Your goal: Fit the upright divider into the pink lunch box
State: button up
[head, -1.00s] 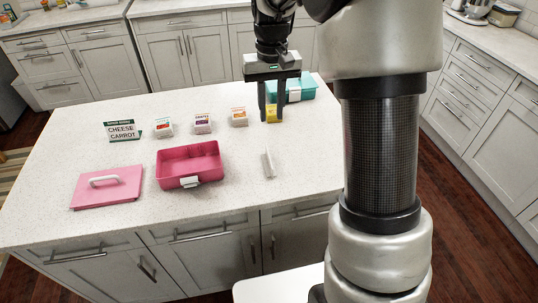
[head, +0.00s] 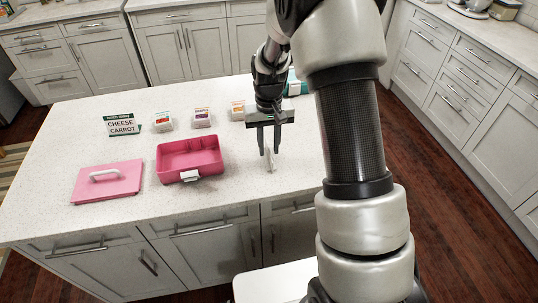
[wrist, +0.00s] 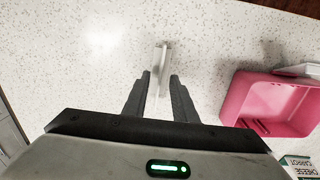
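The pink lunch box (head: 188,158) stands open and empty on the counter, with a pale latch on its front. Its pink lid (head: 107,182) with a white handle lies to its left. In the wrist view the box (wrist: 262,98) is at the right, with dark slots on its floor. The white upright divider (head: 269,158) stands on the counter right of the box. My gripper (head: 269,153) is directly above it, pointing down. In the wrist view the open fingers (wrist: 159,82) lie on either side of the divider (wrist: 162,58), with gaps visible.
A sign reading "CHEESE CARROT" (head: 122,125) and several small food boxes (head: 201,118) stand in a row behind the lunch box. A teal box (head: 296,86) is partly hidden behind my arm. The counter between the divider and lunch box is clear.

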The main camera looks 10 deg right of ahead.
jog(key=shift+f, duration=0.85)
jog(key=shift+c, duration=0.4)
grip_shut()
jog(key=shift+r, duration=0.15)
